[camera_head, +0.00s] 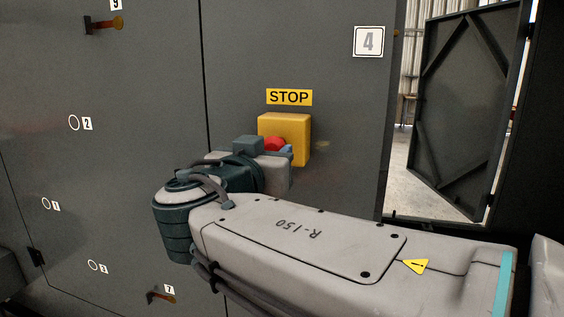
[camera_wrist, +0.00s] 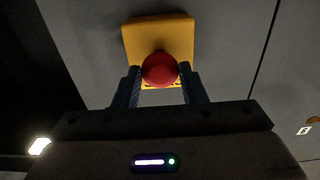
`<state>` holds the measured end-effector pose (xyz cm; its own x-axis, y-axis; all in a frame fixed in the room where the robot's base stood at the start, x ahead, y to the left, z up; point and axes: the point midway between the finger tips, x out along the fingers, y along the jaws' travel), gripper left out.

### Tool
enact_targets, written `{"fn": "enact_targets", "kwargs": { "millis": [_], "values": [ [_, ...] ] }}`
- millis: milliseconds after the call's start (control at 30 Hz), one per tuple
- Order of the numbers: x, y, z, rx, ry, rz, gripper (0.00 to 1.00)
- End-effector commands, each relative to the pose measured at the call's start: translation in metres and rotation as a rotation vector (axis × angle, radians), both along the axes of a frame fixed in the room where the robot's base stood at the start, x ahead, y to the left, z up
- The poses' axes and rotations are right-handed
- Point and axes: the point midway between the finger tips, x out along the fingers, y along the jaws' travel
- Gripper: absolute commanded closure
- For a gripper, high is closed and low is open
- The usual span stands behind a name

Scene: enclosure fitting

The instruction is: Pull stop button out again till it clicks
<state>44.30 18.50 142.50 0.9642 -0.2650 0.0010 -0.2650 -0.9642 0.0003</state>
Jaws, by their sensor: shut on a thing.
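The red stop button (camera_head: 274,144) sits on the front of a yellow box (camera_head: 298,128) fixed to the grey enclosure panel, under a yellow STOP label (camera_head: 289,97). In the wrist view the round red button (camera_wrist: 159,69) stands in front of the yellow box (camera_wrist: 160,32). My gripper (camera_wrist: 160,78) has one finger on each side of the button and is shut on it. In the head view my gripper (camera_head: 287,149) is partly hidden by my wrist, and the lower part of the button is covered. How far out the button stands is hard to tell.
A bolt-like handle (camera_head: 104,24) sticks out at upper left, another (camera_head: 160,297) at lower left. An open dark door (camera_head: 465,110) stands at right. The panel left of the box is mostly flat.

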Motion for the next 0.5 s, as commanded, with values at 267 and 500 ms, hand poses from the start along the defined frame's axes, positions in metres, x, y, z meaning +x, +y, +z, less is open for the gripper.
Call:
{"fn": "enact_targets", "kwargs": {
  "millis": [267,500],
  "values": [
    [-0.0026,0.0028,-0.0011,0.0,0.004,0.006,1.0],
    [-0.0016,0.0013,-0.001,0.0,0.004,0.002,0.41]
  ]
}}
